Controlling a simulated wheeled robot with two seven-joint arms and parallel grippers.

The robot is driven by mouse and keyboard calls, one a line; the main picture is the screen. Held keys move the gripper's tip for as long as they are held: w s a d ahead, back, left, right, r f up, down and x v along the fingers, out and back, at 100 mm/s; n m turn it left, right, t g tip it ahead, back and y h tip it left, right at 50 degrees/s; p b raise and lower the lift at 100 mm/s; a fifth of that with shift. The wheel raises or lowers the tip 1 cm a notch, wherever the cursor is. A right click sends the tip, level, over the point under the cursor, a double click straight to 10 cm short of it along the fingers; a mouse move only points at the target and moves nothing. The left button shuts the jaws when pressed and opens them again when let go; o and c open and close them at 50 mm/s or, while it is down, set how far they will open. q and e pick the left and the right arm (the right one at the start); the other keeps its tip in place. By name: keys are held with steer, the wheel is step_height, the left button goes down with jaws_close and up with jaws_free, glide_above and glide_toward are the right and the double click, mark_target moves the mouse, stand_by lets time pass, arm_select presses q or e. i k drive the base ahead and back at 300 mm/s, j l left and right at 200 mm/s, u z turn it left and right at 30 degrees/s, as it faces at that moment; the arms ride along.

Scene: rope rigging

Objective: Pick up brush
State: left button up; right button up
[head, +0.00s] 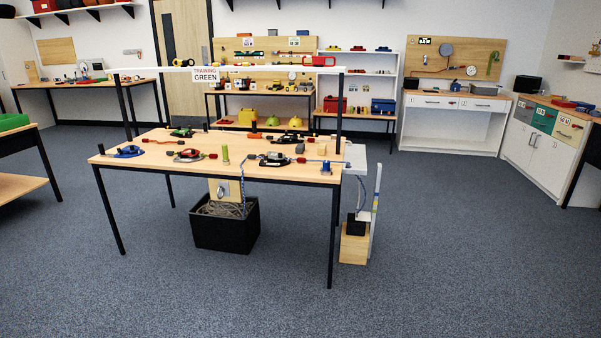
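No brush can be picked out for certain; the things on the tables are small at this distance. The nearest wooden table (140,164) stands left of centre, some way ahead. On it lie a blue device (124,152), a red and black device (188,155), a dark device with a blue rope (275,159) and a green upright cylinder (225,154). Several small red-ended pieces lie among them, too small to name. Neither of my grippers shows in the head view.
A black bin (226,234) with coiled rope stands under the table. A wooden block stand (354,247) is by its right leg. A white workbench (449,128) and drawer cabinets (538,151) stand at the back right. The carpet in front and to the right is clear.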

mark_target(224, 150)
steer(key=i+l+u, duration=0.15)
steer(key=i+u, duration=0.2)
steer(key=i, duration=0.2)
steer(key=i+l+u, duration=0.4)
steer(key=i+j, duration=0.1)
